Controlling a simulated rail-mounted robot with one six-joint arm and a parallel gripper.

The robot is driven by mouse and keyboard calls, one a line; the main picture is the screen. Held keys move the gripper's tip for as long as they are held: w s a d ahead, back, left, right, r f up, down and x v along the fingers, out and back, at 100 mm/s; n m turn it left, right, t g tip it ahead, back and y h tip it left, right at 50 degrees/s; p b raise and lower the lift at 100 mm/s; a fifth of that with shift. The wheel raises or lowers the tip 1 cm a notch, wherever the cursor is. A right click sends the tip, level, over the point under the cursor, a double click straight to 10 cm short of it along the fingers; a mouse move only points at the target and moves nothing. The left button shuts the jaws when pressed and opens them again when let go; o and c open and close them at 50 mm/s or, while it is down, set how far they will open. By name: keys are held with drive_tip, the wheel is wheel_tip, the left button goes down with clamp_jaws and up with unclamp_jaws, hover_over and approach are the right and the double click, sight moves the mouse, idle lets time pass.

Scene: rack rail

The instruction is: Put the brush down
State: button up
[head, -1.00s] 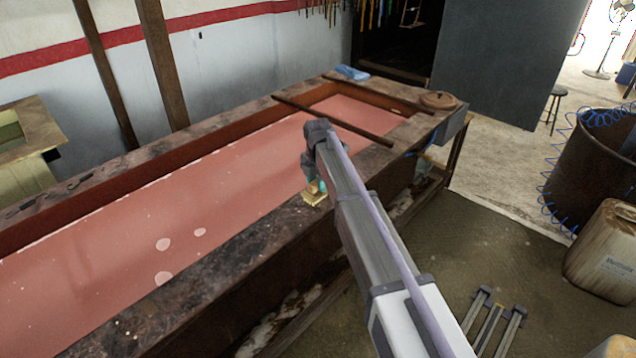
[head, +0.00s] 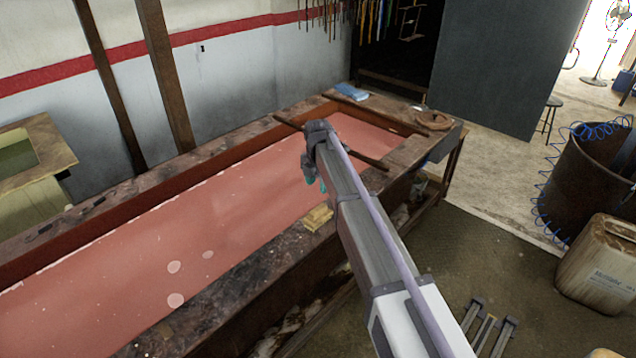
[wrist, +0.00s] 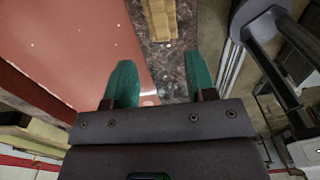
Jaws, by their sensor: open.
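The brush (head: 318,217) is a pale yellow-tan block lying on the dark, stained near rim of the tank (head: 262,262). My gripper (head: 317,185) is above it and apart from it, its teal fingers pointing down. In the wrist view the two teal fingers (wrist: 160,78) are spread with nothing between them. The brush (wrist: 160,18) shows there beyond the fingertips, cut by the top edge of the picture. In the head view my arm passes close beside the brush on its right.
The tank holds reddish liquid (head: 215,235) with pale spots. A stick (head: 362,156) lies across it behind my gripper. A barrel (head: 590,185) and canister (head: 598,262) stand at right.

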drive_tip(key=shift+r, duration=0.5)
drive_tip(key=s+d+m, duration=1.1)
drive_tip(key=s+m, duration=0.3)
drive_tip(key=s, duration=0.2)
drive_tip(key=s+d+m, duration=1.1)
drive_tip(key=s+m, duration=0.3)
drive_tip(key=s, duration=0.2)
drive_tip(key=shift+s+d, duration=0.2)
drive_tip(key=shift+d, duration=0.1)
